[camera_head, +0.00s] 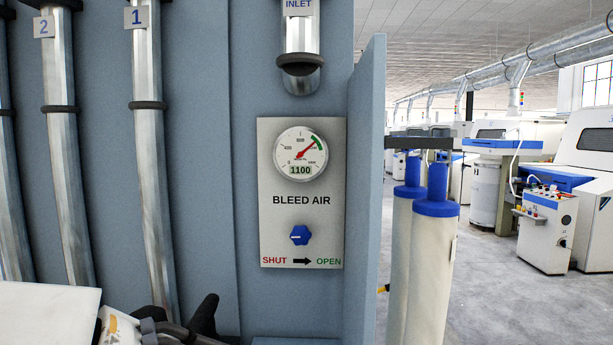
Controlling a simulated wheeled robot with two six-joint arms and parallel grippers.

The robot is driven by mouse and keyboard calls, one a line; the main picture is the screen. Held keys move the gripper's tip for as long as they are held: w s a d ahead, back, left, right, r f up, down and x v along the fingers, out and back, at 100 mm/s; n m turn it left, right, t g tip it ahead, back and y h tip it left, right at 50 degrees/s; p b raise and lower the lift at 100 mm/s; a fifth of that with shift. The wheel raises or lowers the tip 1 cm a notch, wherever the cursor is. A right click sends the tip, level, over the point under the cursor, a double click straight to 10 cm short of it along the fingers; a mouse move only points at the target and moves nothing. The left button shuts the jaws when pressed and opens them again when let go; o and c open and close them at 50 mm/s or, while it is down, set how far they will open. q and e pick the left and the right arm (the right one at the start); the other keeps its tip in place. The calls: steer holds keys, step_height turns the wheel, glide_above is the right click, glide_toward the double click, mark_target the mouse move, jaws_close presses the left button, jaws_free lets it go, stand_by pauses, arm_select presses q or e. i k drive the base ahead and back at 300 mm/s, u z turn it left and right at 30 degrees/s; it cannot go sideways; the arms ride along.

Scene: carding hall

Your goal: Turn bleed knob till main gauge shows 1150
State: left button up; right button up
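The main gauge (299,154) is a round white dial on the grey BLEED AIR panel (273,215). Its red needle points up and right, close to a green band, and its small display reads 1100. The blue bleed knob (300,235) sits lower on the panel. Its white mark lies roughly level, toward the left. A label under it has SHUT at left, an arrow, and OPEN at right. My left gripper (190,325) shows partly at the bottom left, below and left of the knob and apart from it. Its opening is unclear. My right gripper is out of view.
Metal pipes (150,170) marked 1 and 2 run down the blue-grey wall at left. An inlet pipe (301,40) ends above the panel. A blue-grey side plate (365,190) juts out at its right, beside white blue-capped cylinders (433,240). Space before the knob looks clear.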

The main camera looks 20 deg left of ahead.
mark_target(300, 235)
steer(key=u, duration=0.5)
steer(key=i, duration=0.65)
steer(key=u, duration=0.05)
